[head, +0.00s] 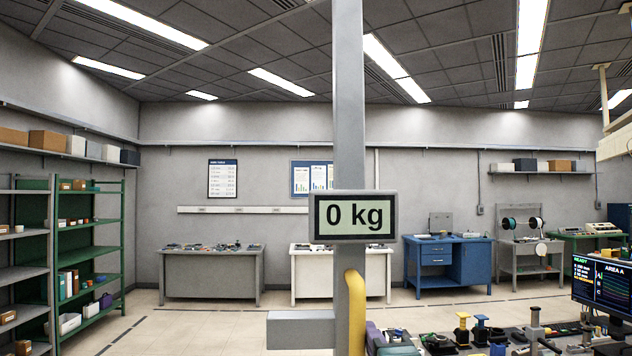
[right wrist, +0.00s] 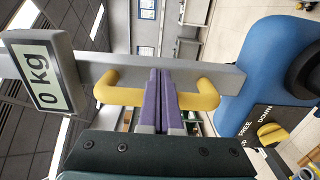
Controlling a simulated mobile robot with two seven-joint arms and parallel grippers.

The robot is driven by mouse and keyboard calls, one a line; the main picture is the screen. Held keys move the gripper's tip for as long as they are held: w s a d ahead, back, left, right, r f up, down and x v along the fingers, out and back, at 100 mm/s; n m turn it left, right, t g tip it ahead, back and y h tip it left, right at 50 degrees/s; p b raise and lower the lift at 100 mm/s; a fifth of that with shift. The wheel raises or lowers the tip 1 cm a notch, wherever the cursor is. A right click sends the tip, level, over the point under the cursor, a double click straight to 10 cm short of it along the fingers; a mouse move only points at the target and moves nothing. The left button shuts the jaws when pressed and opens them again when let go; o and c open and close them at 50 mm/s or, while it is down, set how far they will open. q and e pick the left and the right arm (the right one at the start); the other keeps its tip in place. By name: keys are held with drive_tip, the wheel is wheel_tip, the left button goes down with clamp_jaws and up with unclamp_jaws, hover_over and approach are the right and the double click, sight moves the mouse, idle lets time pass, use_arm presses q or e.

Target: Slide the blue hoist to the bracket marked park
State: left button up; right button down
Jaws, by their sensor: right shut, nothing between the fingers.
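The blue hoist (right wrist: 250,65) fills the right side of the right wrist view, with a grey bar running from it. In the head view that grey bar (head: 348,120) stands upright and carries a display (head: 355,216) reading 0 kg. A yellow handle (head: 355,310) sits on the bar below the display; it also shows in the right wrist view (right wrist: 205,97). My right gripper (right wrist: 160,78) has its purple fingers shut, with nothing between them, across the middle of the handle. Whether they touch it I cannot tell. I see no bracket marked park. My left gripper is out of view.
A yellow knob (right wrist: 272,133) sits on the hoist by the words FREE and DOWN. In the head view, a bench with small items lies at the lower right, near a monitor (head: 603,290). Worktables and a blue cabinet (head: 448,262) stand by the far wall.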

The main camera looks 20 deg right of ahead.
drive_tip(key=shift+w+a+b, duration=0.25)
drive_tip(key=shift+a+b, duration=0.15)
drive_tip(key=shift+a, duration=0.6)
drive_tip(key=shift+w+a+b, duration=0.2)
drive_tip(key=shift+a+b, duration=0.15)
drive_tip(key=shift+a, duration=0.65)
drive_tip(key=shift+w+a+b, duration=0.25)
drive_tip(key=shift+a+b, duration=0.15)
drive_tip(key=shift+a, duration=0.6)
drive_tip(key=w+a+b, duration=0.3)
drive_tip(key=a+b, duration=0.9)
drive_tip(key=a, duration=0.1)
drive_tip(key=shift+a, duration=0.35)
drive_tip(key=shift+w+r, duration=0.1)
